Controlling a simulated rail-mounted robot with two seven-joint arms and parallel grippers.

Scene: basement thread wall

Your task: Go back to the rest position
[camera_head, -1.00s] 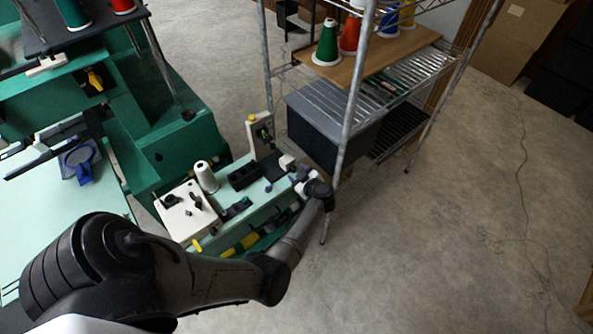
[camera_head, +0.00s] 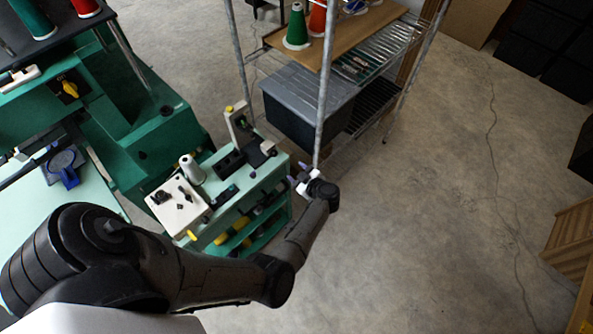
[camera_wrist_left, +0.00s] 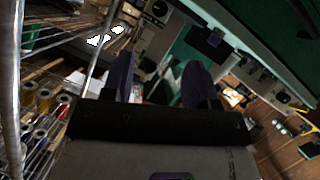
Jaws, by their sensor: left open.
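My left gripper (camera_head: 297,174) is at the end of my arm, just right of the green tool cart (camera_head: 226,187) in the head view. It is near the front post of the wire rack (camera_head: 322,95). In the left wrist view its two purple-grey fingers (camera_wrist_left: 158,82) are spread apart with nothing between them. The gripper is open and empty. My right gripper is in neither view.
The rack holds a wooden board with thread cones (camera_head: 296,28) and a dark grey bin (camera_head: 308,103). A green machine (camera_head: 150,140) stands at left. A wooden crate (camera_head: 572,240) is at the right edge. The concrete floor (camera_head: 430,210) between is clear.

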